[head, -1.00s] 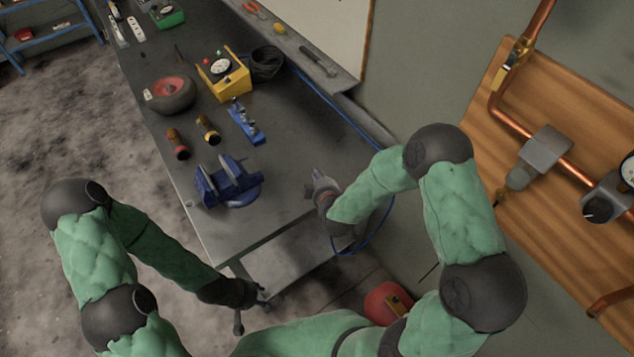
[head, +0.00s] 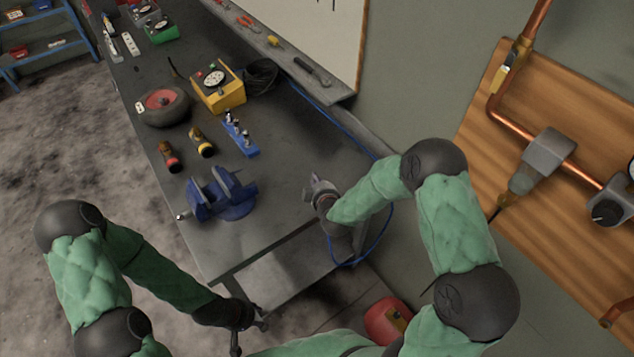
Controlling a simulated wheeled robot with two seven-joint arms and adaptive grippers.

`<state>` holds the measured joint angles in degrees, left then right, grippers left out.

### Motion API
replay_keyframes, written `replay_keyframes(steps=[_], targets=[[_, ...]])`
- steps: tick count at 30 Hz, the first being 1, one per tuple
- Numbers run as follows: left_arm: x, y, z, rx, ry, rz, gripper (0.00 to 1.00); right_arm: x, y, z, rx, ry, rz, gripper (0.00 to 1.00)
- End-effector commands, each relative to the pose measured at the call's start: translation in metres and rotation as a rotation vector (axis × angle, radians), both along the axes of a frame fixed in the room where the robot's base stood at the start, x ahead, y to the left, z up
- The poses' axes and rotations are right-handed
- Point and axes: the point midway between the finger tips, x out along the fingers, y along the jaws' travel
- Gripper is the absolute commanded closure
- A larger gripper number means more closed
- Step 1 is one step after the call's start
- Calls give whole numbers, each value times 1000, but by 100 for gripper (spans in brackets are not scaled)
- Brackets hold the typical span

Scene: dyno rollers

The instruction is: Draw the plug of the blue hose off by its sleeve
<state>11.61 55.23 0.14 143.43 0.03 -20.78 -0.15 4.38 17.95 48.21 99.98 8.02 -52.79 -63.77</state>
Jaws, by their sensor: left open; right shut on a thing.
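The blue hose (head: 332,116) runs along the right side of the bench from a dark coil, then loops down past the bench's near right corner, beside my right wrist. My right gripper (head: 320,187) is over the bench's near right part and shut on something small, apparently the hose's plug. The plug and its sleeve are hidden or too small to make out. My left gripper (head: 247,333) is open and empty, low at the bench's near end, well away from the hose.
A blue vise (head: 228,194) stands on the bench left of my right gripper. Behind it are a blue rack (head: 240,135), two dark cylinders, a yellow gauge box (head: 222,92) and a wheel (head: 163,105). A red object (head: 385,320) is below. A piped wooden panel (head: 530,200) is at right.

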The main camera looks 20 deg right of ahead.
Motion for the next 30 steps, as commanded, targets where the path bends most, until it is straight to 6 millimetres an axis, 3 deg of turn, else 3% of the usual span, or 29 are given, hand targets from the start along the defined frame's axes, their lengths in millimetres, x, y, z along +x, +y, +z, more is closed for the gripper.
replay_keyframes(steps=[8, 9, 11, 12, 30], targets=[[0, 0, 0, 0, 0, 0, 56, 0, 0, 0, 0, -1, 0, 100], [0, 0, 0, 0, 0, 0, 56, 0, 0, 0, 0, -1, 0, 74], [0, 0, 0, 0, 0, 0, 56, 0, 0, 0, 0, -1, 0, 57], [0, 0, 0, 0, 0, 0, 56, 0, 0, 0, 0, -1, 0, 55], [0, 0, 4, 0, 0, 0, 56, -1, 0, 4, 0, 3, 0, 55]])
